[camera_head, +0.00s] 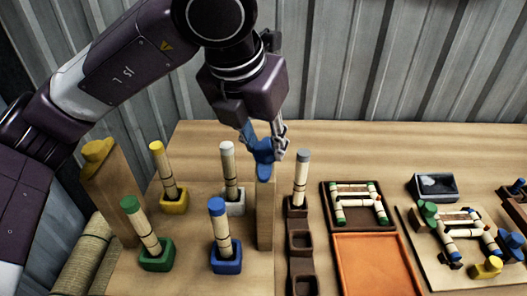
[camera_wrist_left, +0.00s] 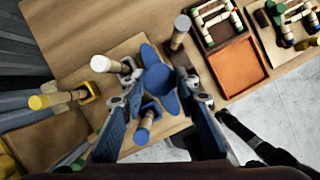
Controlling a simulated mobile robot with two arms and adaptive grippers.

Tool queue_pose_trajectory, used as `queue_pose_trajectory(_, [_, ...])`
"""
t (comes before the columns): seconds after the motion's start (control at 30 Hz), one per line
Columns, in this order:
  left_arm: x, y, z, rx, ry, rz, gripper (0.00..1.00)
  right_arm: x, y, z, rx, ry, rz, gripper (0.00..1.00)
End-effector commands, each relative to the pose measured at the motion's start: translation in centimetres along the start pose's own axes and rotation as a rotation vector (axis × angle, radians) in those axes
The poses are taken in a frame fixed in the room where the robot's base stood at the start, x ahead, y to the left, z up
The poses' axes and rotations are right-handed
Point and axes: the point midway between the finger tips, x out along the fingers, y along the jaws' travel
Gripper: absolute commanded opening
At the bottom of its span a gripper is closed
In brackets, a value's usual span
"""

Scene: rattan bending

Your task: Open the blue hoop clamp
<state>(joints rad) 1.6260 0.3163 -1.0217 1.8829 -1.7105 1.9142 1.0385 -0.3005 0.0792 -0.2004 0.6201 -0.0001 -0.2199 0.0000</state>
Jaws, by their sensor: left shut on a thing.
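The blue hoop clamp (camera_head: 264,157) sits on top of a wooden post (camera_head: 265,215) in the head view. It also shows in the left wrist view as a blue lobed piece (camera_wrist_left: 159,80) between my fingers. My left gripper (camera_head: 264,145) comes down from above and is shut on the blue clamp. In the left wrist view my left gripper's fingers (camera_wrist_left: 156,95) are on either side of the clamp. My right gripper is not in view.
Capped rattan rods stand in yellow (camera_head: 173,198), white (camera_head: 234,203), green (camera_head: 156,254) and blue (camera_head: 226,253) holders around the post. A dark holder row (camera_head: 301,266), an orange tray (camera_head: 372,262) and assembled frames lie to the right. A yellow-topped post (camera_head: 110,195) stands left.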

Motion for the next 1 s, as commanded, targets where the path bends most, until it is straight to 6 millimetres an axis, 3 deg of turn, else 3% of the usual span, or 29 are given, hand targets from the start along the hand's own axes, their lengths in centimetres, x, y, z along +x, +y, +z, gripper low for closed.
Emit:
queue_pose_trajectory(0.67, [-0.19, 0.00, 0.19, -0.066, -0.005, 0.025, 0.05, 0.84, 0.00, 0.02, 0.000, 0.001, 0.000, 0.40])
queue_pose_trajectory(0.7, [-0.19, 0.00, 0.19, -0.066, -0.005, 0.025, 0.30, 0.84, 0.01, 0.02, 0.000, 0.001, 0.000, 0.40])
queue_pose_trajectory(0.87, [-0.13, 0.00, 0.14, -0.065, -0.003, 0.025, 0.47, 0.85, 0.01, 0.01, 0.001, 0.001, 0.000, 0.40])
queue_pose_trajectory(1.0, [-0.08, -0.02, 0.09, -0.063, -0.002, 0.025, 0.47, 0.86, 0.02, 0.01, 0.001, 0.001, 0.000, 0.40])
